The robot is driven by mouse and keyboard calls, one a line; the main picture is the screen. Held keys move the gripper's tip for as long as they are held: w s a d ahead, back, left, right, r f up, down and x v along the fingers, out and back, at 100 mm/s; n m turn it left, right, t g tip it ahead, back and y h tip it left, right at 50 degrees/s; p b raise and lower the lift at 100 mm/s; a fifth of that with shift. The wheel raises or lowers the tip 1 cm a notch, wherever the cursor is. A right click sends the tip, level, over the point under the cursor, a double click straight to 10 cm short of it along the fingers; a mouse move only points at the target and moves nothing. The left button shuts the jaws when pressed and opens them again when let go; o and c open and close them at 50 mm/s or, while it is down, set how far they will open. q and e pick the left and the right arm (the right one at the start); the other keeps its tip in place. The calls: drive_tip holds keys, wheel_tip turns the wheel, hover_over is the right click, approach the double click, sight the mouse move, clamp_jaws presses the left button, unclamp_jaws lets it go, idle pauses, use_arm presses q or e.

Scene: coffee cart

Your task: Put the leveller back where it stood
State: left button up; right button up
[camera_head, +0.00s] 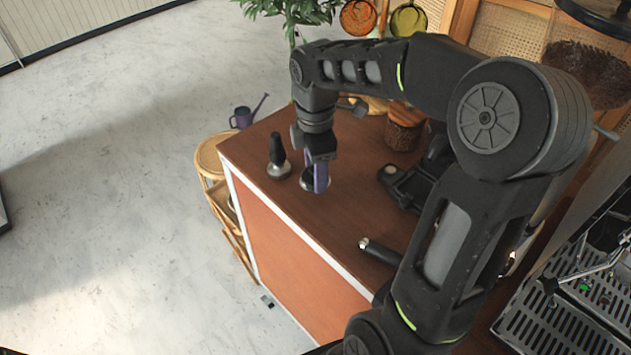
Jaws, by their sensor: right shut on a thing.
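The leveller (308,185) is a low dark round piece with a bright rim, at the far left part of the brown cart top (330,222). My right gripper (317,178) points down from above and is shut on it. Its purple finger covers much of the leveller. I cannot tell whether the leveller touches the top or hangs just above it. My left gripper is out of view.
A tamper (278,160) with a black handle and silver base stands upright just left of the leveller. A portafilter (379,252) lies nearer on the top. A black stand (402,186) is to the right. An espresso machine (560,315) is at lower right.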

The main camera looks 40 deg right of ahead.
drive_tip(key=shift+f, duration=0.1)
drive_tip(key=shift+f, duration=0.1)
drive_tip(key=shift+f, duration=1.8)
drive_tip(key=shift+f, duration=0.15)
drive_tip(key=o, duration=1.5)
drive_tip(key=shift+o, duration=0.2)
wheel_tip(320, 180, up, 12)
drive_tip(key=shift+r, duration=0.15)
